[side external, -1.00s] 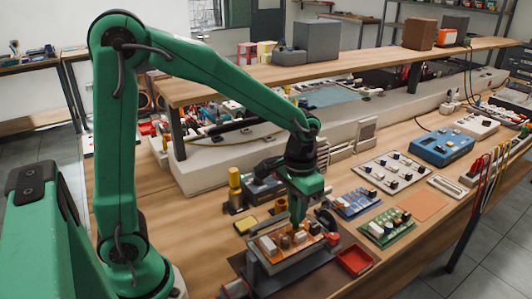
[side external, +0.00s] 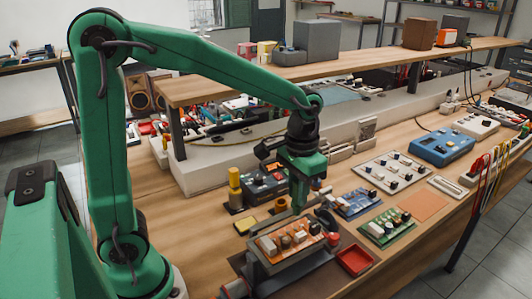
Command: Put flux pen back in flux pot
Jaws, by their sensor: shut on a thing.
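My gripper (side external: 298,207) points down above a circuit board (side external: 286,240) held in a raised holder near the front of the bench. It is shut on a slim greyish rod (side external: 314,201), which looks like the flux pen and lies slanted across the fingertips. The rod is small and partly hidden by the fingers. A yellow upright cylinder (side external: 234,180) on a dark base stands left of my gripper. I cannot tell for sure which thing is the flux pot.
A red tray (side external: 354,260) lies right of the board holder. A blue board (side external: 357,203) and a green board (side external: 385,228) lie farther right. A yellow pad (side external: 246,225) lies left of the holder.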

